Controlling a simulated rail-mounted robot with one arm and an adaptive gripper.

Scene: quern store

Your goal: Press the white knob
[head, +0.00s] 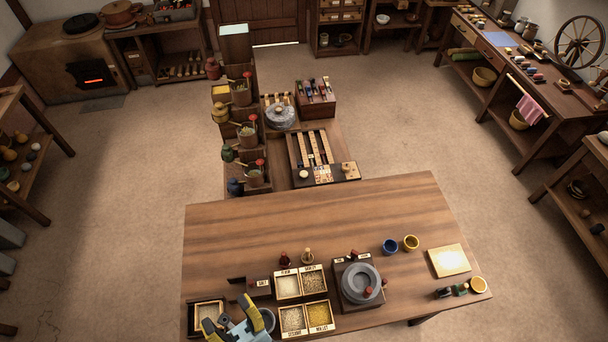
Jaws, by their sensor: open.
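A small whitish knob-like piece (303,174) shows at the left end of a dark board, beyond the far edge of the near table. It is too small to tell whether it is the white knob. A second small light piece (344,167) sits near the board's right end. My gripper (231,315) has yellow fingers and is at the bottom left of the view, over the table's near left part. It is open, and I see nothing held between the fingers. It is far from both light pieces.
The wooden table (350,218) has a clear far half. Grain boxes (302,285), a grey quern (361,284), a blue cup (390,246) and a yellow cup (411,243) stand on its near half. Stepped shelves with pots (241,95) rise beyond its left half.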

